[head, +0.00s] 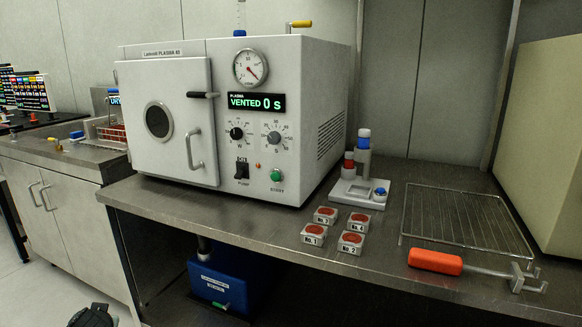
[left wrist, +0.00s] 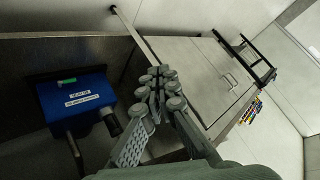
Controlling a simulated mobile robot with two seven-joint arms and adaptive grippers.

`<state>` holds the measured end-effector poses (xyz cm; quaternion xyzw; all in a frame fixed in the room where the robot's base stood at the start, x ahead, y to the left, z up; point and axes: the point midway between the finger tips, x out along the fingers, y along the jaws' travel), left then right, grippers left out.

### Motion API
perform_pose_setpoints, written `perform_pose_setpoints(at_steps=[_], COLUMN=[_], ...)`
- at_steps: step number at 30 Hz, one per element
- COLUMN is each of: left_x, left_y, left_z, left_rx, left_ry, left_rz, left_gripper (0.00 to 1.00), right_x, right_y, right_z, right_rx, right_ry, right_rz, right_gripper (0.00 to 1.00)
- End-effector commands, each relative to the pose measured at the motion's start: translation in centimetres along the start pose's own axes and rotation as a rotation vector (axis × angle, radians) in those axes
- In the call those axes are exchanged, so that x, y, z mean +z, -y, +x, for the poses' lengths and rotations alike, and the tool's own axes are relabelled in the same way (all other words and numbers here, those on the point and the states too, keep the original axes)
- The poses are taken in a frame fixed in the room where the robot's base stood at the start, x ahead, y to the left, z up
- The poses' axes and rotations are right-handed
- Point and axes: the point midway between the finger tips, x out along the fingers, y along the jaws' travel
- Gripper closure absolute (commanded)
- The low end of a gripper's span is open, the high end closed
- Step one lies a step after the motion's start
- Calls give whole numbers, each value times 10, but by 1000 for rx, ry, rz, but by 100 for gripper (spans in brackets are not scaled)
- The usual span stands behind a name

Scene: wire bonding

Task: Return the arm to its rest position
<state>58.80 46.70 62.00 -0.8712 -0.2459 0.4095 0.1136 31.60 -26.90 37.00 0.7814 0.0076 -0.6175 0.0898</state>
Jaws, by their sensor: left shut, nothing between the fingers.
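My left gripper (left wrist: 160,88) is in the middle of the left wrist view. Its fingers are together with nothing between them. It hangs in free space in front of the bench, apart from anything. In the head view, only a dark piece of my left arm or gripper shows at the bottom edge, left of centre. My right gripper is in neither view.
A steel bench (head: 285,237) carries a white plasma machine (head: 235,165) with its door shut, several labelled blocks (head: 351,243), a wire rack (head: 465,215) and an orange-handled tool (head: 435,262). A blue pump (head: 220,283) stands below. Floor (head: 30,295) is clear at left.

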Motion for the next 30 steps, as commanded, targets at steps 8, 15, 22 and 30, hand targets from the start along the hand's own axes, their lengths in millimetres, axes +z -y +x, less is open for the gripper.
perform_pose_setpoints(at_steps=[8, 15, 22, 30], left_x=[187, 291, 340, 366], left_y=[-4, 8, -58, -153], left_z=[12, -2, -30, -75], left_rx=[104, 182, 302, 439], left_ry=[188, 285, 335, 385], left_rz=[378, 585, 506, 337], left_gripper=[100, 100, 100, 100], right_x=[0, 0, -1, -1], right_y=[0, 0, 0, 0], right_z=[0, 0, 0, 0], right_rx=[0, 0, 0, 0], right_ry=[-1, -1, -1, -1], right_rz=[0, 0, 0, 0], right_gripper=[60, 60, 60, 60])
